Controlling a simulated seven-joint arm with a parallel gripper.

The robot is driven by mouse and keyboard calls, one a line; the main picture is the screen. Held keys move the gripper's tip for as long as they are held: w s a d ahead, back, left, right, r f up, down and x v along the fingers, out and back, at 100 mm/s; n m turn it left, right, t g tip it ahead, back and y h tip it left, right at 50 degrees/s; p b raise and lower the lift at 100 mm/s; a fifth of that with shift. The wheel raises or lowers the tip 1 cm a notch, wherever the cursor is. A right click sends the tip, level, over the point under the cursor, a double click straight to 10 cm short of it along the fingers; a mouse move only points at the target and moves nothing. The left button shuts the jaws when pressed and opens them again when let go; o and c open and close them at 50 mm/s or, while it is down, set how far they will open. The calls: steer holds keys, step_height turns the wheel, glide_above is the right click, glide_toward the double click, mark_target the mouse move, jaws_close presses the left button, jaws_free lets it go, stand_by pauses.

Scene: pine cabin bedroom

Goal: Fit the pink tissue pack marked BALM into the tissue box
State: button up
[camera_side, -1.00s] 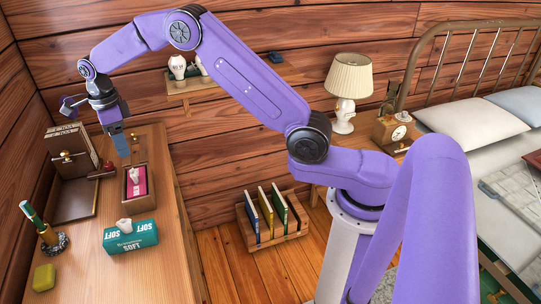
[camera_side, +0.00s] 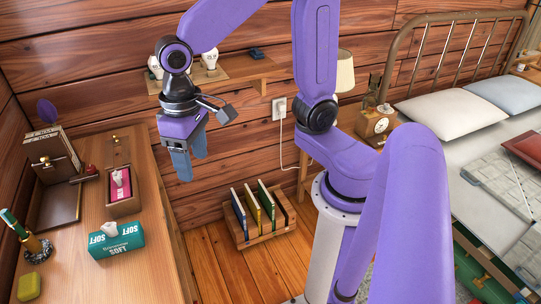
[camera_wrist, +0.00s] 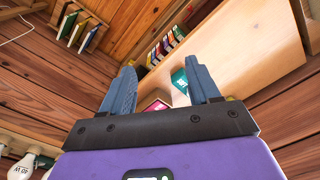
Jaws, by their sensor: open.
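The pink tissue pack (camera_side: 121,191) lies inside the wooden tissue box (camera_side: 122,209) on the desk, a white tissue sticking up from it. The box walls surround it in the side view; its marking is too small to read, and I cannot tell how deep it sits. My gripper (camera_side: 190,167) is open and empty, in the air to the right of the box, past the desk's right edge. In the wrist view the open fingers (camera_wrist: 162,70) have nothing held between them, and the pink pack (camera_wrist: 154,106) shows small beyond them, partly hidden by my gripper.
A book rack (camera_side: 262,226) stands on the floor.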

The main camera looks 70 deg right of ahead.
steer(key=s+d+f+n, duration=0.2)
steer(key=s+d+n, duration=0.5)
steer(key=s+n, duration=0.4)
steer(key=shift+s+d, duration=0.15)
steer(key=shift+s, duration=1)
steer(key=shift+r, duration=0.1)
